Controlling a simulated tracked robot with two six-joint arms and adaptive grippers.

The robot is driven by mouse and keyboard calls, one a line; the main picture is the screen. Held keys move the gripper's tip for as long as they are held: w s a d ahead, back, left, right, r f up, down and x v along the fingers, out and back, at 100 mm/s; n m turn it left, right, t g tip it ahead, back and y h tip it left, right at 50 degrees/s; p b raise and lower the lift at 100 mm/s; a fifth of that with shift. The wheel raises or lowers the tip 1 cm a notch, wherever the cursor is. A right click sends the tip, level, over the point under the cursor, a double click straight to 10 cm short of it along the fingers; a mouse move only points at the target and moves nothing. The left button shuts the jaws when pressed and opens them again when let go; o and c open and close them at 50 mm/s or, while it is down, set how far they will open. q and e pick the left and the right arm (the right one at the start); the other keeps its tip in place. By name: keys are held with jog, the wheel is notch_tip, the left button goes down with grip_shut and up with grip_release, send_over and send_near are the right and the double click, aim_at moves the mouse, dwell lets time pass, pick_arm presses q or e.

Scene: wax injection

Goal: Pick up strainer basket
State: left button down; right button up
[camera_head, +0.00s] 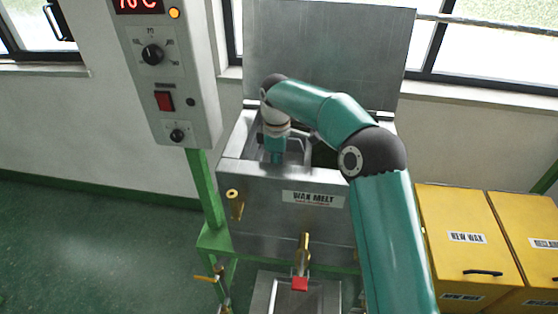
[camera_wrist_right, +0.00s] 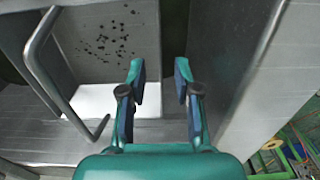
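The wax melt tank (camera_head: 262,207) stands in the middle of the head view with its lid raised. My right arm reaches over it, and my right gripper (camera_head: 277,155) points down into the tank's opening. The strainer basket's bent metal handle (camera_head: 303,143) shows just right of the gripper. In the right wrist view, the handle (camera_wrist_right: 58,88) is at the left, apart from the fingers. A grey panel with dark specks or holes, apparently the basket (camera_wrist_right: 120,60), lies beyond it. My right gripper (camera_wrist_right: 160,75) is open, with nothing between its fingers. My left gripper is not in view.
A control box (camera_head: 165,75) on a green post stands left of the tank. Yellow bins (camera_head: 468,260) stand to the right. The upright lid (camera_head: 325,55) rises behind the opening. A tray (camera_head: 322,300) sits below the tank's front tap (camera_head: 304,250).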

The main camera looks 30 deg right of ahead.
grip_shut()
jog(key=shift+r, duration=0.2)
dwell(0.4)
